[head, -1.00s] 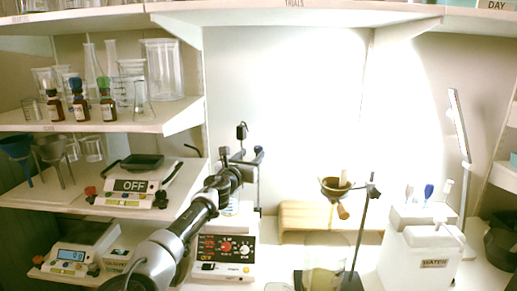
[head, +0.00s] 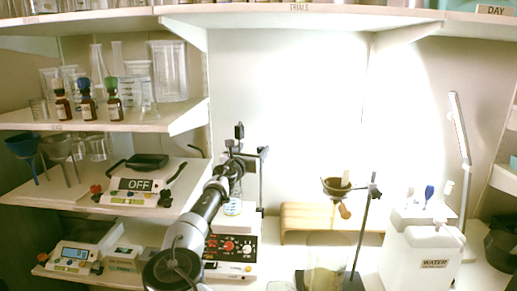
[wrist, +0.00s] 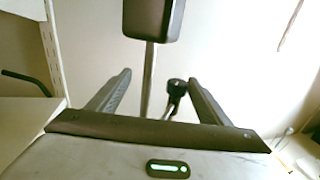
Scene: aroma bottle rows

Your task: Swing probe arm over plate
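The hot plate (head: 232,257) has red and white knobs and a flask or beaker (head: 233,206) on top. A thin upright stand (head: 261,185) rises behind it, with a black clamp near its top. The probe's black head (head: 239,131) sticks up just above my gripper (head: 233,163). In the wrist view the probe's black head (wrist: 152,18) and steel rod (wrist: 149,82) stand between the two fingers of my gripper (wrist: 160,78). The fingers are open, with a gap on each side of the rod. A black knob (wrist: 176,88) sits near the right finger. My arm hides part of the plate.
A ring stand (head: 362,235) with a mortar-like bowl (head: 337,187) and a beaker (head: 325,262) stand to the right. A white water container (head: 425,258) is farther right. Shelves with bottles, funnels and balances (head: 140,190) lie close on the left. A wooden riser (head: 300,216) stands behind.

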